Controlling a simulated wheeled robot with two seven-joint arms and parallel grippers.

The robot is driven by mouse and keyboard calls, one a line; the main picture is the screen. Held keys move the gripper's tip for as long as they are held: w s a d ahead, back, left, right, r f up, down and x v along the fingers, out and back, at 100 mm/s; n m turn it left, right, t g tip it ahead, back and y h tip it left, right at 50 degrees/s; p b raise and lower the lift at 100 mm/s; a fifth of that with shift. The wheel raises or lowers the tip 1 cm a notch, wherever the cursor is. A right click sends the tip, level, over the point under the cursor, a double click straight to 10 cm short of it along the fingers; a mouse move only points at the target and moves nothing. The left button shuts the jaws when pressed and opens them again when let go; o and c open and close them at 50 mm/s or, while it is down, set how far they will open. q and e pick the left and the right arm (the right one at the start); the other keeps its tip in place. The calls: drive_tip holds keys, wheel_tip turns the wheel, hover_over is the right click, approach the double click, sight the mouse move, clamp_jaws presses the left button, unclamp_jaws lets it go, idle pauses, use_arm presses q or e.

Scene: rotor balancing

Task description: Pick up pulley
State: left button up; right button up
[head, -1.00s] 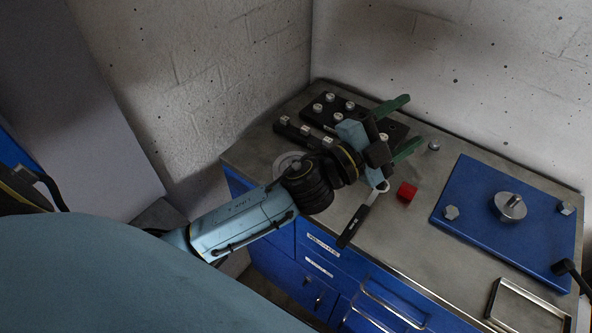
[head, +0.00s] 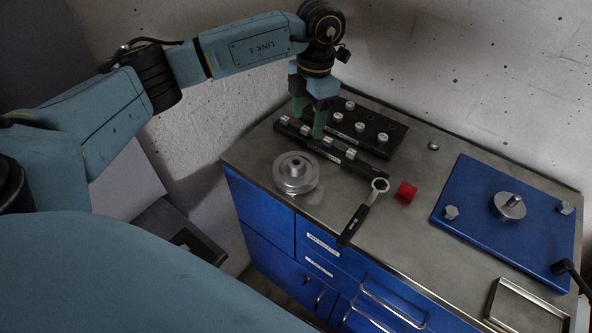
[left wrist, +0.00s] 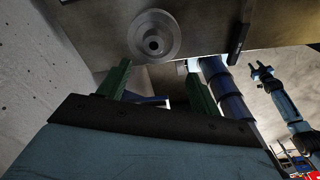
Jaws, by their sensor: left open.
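The pulley (head: 296,173) is a round silver metal wheel with a raised hub. It lies flat on the grey bench top near its left front corner. It also shows in the left wrist view (left wrist: 153,37), just beyond the fingers. My left gripper (head: 309,125) points down with green fingers, behind and slightly right of the pulley in the head view, over the black rack. Its fingers are apart and empty, and they also show in the left wrist view (left wrist: 158,86). My right gripper is not in the head view.
A black rack (head: 334,150) and a black block with silver pegs (head: 385,136) stand behind the pulley.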

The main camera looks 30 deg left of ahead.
use_arm(q)
hover_over(297, 157)
drive_tip(key=d, duration=0.2)
wheel_tip(297, 157, down, 8)
drive_tip(key=f, duration=0.1)
drive_tip(key=s+f+p, duration=0.1)
drive_tip(key=f, duration=0.1)
drive_tip(key=a+f, duration=0.1)
drive_tip(key=f, duration=0.1)
drive_tip(key=shift+s+a+p, duration=0.1)
drive_tip(key=shift+s+p, duration=0.1)
drive_tip(key=shift+p, duration=0.15)
clamp_jaws()
drive_tip(key=shift+w+r, duration=0.1)
